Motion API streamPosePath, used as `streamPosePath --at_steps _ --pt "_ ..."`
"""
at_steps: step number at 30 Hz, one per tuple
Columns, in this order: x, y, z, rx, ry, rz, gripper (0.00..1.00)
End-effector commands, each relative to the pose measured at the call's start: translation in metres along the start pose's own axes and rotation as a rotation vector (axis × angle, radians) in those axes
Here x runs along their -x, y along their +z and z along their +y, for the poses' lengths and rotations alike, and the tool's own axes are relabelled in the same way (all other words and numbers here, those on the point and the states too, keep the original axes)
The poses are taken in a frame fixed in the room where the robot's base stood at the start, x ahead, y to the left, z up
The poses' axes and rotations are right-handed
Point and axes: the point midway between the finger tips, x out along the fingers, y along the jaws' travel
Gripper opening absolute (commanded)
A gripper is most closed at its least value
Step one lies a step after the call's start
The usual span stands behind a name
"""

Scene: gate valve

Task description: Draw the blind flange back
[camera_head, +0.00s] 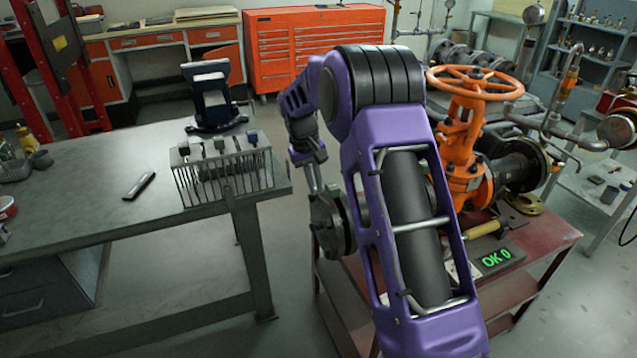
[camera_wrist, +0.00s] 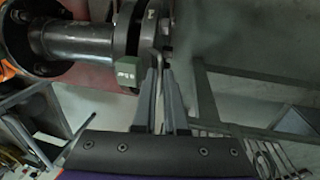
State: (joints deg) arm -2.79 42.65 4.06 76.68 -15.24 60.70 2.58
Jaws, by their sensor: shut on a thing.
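The blind flange (camera_head: 326,222) is a dark upright disc at the left end of the valve's pipe, above the red bench. In the wrist view the blind flange (camera_wrist: 148,28) stands beside the pipe's end flange (camera_wrist: 121,30), face to face; I cannot tell whether they touch. My gripper (camera_wrist: 161,68) is shut on a thin grey handle (camera_wrist: 158,58) at the blind flange's outer side. In the head view my gripper (camera_head: 316,186) reaches down to the flange from above. My purple arm hides much of the pipe.
The orange gate valve (camera_head: 462,140) with its handwheel stands on the red bench (camera_head: 545,235). A display (camera_head: 495,258) reads "OK 0" beside a yellow-handled tool (camera_head: 482,230). A green block (camera_wrist: 128,73) sits by the flanges. A grey workbench (camera_head: 90,215) with a tool rack (camera_head: 225,172) stands left, with floor between.

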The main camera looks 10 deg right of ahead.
Motion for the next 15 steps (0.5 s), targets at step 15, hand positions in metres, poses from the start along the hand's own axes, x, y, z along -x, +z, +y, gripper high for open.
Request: streamPosePath --at_steps 15 --pt "0.0002 -0.0001 -0.0006 0.001 -0.001 0.000 0.40"
